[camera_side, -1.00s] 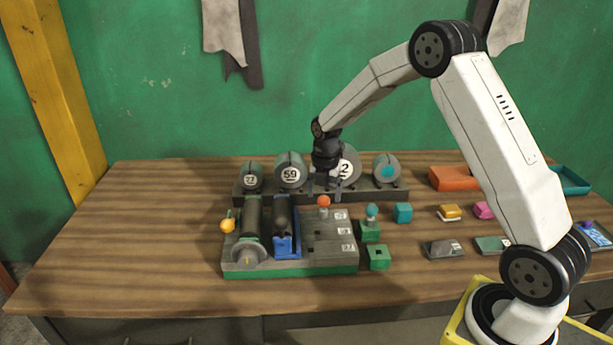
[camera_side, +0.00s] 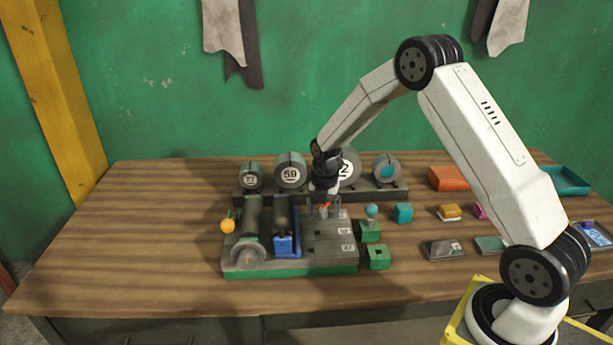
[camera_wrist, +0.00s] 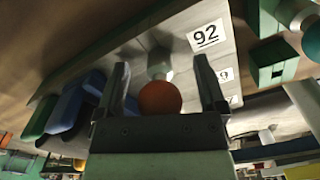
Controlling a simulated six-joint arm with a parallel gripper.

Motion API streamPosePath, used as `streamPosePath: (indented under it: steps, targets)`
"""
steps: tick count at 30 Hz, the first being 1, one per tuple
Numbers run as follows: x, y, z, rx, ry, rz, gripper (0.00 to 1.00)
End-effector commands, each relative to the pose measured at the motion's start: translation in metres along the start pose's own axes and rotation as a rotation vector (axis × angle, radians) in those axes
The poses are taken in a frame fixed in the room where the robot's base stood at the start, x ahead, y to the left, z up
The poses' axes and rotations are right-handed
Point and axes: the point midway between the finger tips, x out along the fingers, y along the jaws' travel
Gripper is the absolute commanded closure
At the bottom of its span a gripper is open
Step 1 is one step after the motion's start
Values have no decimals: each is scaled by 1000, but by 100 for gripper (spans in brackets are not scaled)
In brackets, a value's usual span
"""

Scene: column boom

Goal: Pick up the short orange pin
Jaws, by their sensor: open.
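The short orange pin (camera_wrist: 160,97) has a round orange head on a pale stem and stands in the grey-topped block (camera_side: 320,257). In the side view its head (camera_side: 324,207) shows small between my fingers. My gripper (camera_side: 324,213) is open, with one finger on each side of the pin. In the wrist view my gripper (camera_wrist: 162,85) has the head between its two fingers, with gaps on both sides. I cannot tell how far down the fingers reach.
A blue holder (camera_side: 287,246) and dark cylinders stand left of the pin. A yellow-orange ball (camera_side: 227,226) is at the block's left. Numbered discs (camera_side: 290,172) stand behind. A green block with a teal ball (camera_side: 371,211) is to the right. The table's left side is clear.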

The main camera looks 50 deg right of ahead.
Motion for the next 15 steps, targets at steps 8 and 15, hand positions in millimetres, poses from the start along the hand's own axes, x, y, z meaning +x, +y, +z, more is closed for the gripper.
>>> streamPosePath:
  steps: [8, 15]
  targets:
    - [0, 0, 0, 0, 0, 0, 74]
    - [0, 0, 0, 0, 0, 0, 100]
